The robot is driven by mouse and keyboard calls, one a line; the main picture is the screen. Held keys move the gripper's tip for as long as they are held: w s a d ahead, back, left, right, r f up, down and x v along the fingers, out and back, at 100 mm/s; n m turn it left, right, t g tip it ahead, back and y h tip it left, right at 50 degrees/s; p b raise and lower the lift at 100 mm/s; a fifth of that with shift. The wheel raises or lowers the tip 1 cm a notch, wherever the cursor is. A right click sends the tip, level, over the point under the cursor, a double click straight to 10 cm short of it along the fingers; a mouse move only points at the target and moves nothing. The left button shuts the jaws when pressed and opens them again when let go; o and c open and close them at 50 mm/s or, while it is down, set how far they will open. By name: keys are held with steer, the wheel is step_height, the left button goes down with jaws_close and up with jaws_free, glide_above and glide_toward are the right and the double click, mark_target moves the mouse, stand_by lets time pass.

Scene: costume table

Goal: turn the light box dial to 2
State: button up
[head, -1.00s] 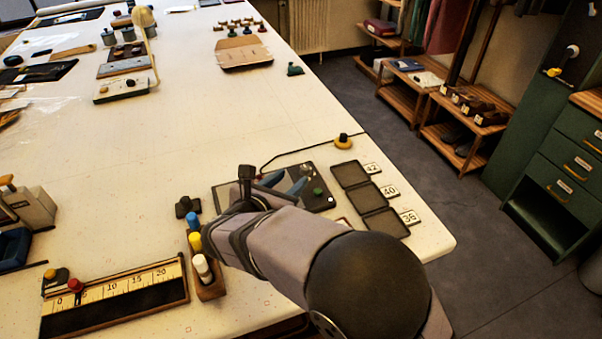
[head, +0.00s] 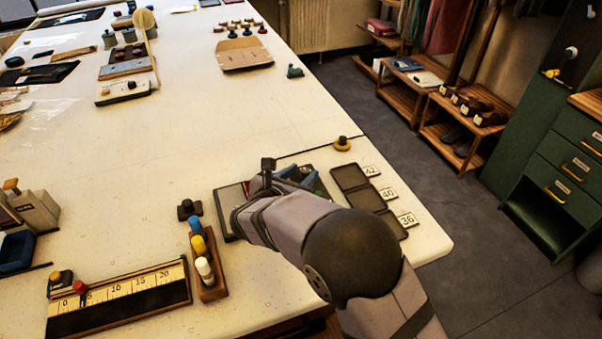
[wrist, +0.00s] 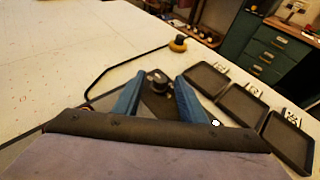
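The light box appears to be the flat dark-framed panel (head: 229,203) near the table's front right, mostly covered by my arm in the head view. In the wrist view, a small round dark knob (wrist: 157,75), which looks like its dial, stands on a dark surface. My gripper (wrist: 160,82) points at it with its two blue fingers apart, one on each side in the picture. Small gaps show between the fingers and the knob, and I cannot tell whether the tips reach down around it. The dial's numbers and pointer are not readable.
Dark trays (head: 366,200) with number cards 42, 40 and 36 stand to the right. A wooden holder (head: 212,291) with coloured pegs and a ruler board (head: 120,300) lie to the left. The table middle is clear.

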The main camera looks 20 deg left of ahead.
jaws_close()
steer(key=shift+a+m+h, duration=0.15)
steer(key=shift+m+h, duration=0.15)
steer(key=shift+h, duration=0.1)
steer(key=shift+a+m+h+p, duration=0.2)
steer(key=shift+m+h+p, duration=0.45)
steer(key=shift+m+h, duration=0.3)
steer(key=shift+a+m+g+h, duration=0.1)
steer(key=shift+m+g+h, duration=0.2)
steer(key=shift+m+h, duration=0.35)
steer(key=shift+w+a+m+g+h, duration=0.15)
steer(key=shift+m+g+h, duration=0.2)
steer(key=shift+m+h, duration=0.4)
steer(key=shift+w+a+m+g+h, duration=0.1)
steer(key=shift+m+g+h, duration=0.25)
steer(key=shift+m+h, duration=0.35)
jaws_free()
steer(key=shift+r+b, duration=0.15)
steer(key=shift+b, duration=0.15)
